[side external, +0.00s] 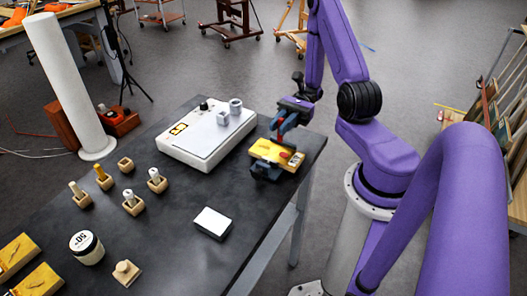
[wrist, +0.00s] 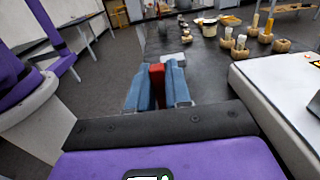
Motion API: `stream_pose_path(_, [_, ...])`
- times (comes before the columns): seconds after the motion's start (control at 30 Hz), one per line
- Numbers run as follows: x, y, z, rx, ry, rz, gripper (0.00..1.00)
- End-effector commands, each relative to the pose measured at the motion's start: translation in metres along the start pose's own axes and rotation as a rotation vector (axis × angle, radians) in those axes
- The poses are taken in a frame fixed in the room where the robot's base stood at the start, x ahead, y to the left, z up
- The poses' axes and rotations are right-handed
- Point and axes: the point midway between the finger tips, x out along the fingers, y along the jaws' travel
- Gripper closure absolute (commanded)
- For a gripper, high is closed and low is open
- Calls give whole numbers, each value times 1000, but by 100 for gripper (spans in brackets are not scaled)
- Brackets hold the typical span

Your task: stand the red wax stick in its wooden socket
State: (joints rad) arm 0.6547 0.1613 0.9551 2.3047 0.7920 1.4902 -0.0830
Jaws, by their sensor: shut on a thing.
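The red wax stick (wrist: 156,76) is between the two blue fingers of my gripper (wrist: 158,70) in the wrist view, and the gripper is shut on it. In the side view my gripper (side external: 281,128) is over the right end of the dark table, with a little red of the stick below the fingers. Its lower end is hard to make out against a yellow block. An empty wooden socket (side external: 125,163) stands among several small wooden blocks holding pale or yellow sticks, left of the white device. My gripper is well to the right of that socket.
The yellow block (side external: 262,151) with blue-grey parts is beneath my gripper. A white device (side external: 190,148) with grey cups lies between my gripper and the sockets. A white box (side external: 213,222) and a lidded jar (side external: 86,246) stand nearer the front. The table (side external: 172,232) is clear between them.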

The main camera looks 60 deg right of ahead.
Motion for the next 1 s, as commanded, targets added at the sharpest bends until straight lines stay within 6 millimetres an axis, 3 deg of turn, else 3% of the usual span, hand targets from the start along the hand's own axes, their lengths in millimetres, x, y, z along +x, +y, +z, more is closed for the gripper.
stream_pose_path(0.5, [57,-106,3,1,-6,-423,100])
stream_pose_path(0.7, [66,-128,3,-1,-2,-542,100])
stream_pose_path(1.0, [70,-136,3,-2,1,-589,100])
